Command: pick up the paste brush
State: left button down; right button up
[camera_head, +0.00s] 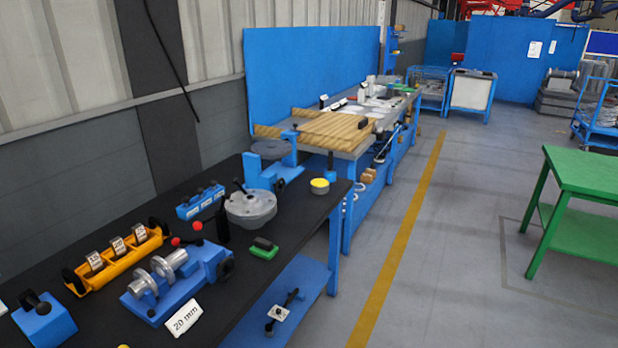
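I cannot make out the paste brush for certain. A small green block with a black top (264,247) lies near the right edge of the dark workbench (236,290); its kind is unclear. A round tin with a yellow top (320,186) stands near the bench's far right corner. A dark upright object (222,222) stands left of the grey round fixture (250,207), too small to identify. Neither of my grippers is in view.
A blue clamp fixture with metal rings (178,283), a "20 mm" card (184,318) and a yellow rack (117,262) occupy the near bench. Another bench with a wooden board (325,130) stands beyond. A green table (585,172) stands right, across open floor.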

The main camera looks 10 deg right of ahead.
aim_at(330, 164)
jog(key=i+l+z, duration=0.2)
jog(key=i+l, duration=0.45)
jog(key=l+u, duration=0.1)
jog(key=u, duration=3.15)
jog(key=z, duration=3.25)
jog(key=u, duration=0.6)
jog(key=i+l+u, duration=0.2)
jog(key=l+u, duration=0.25)
jog(key=i+l+u, duration=0.15)
jog(key=u, duration=0.3)
jog(key=l+u, duration=0.5)
